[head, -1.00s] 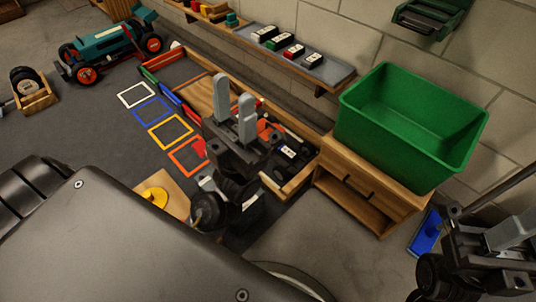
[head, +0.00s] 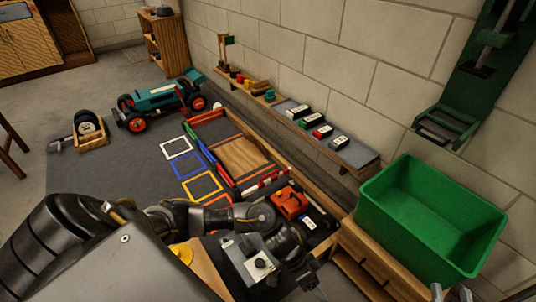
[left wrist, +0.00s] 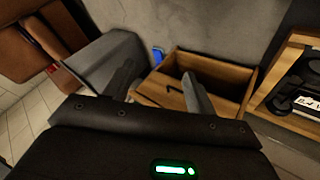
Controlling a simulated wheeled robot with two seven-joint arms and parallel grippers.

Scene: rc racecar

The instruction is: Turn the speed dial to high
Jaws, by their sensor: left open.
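A round yellow knob (head: 183,254) on a wooden board (head: 206,268) looks like the speed dial. It is in the lower left of the head view, partly hidden behind my left arm and body, and its setting cannot be read. My left arm reaches across to its right. My left gripper (left wrist: 163,62) is open and empty in the left wrist view, with a wooden drawer unit beyond its fingers; the dial is not visible there. My right gripper (head: 452,294) only just shows at the bottom edge of the head view, and its jaws are unclear.
A green bin (head: 432,218) stands at the right on a wooden unit. A wooden tray (head: 270,155) with compartments lies in the middle. A shelf (head: 352,150) with small blocks runs along the wall. A teal racecar (head: 160,98) is farther back. Coloured squares mark the dark mat.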

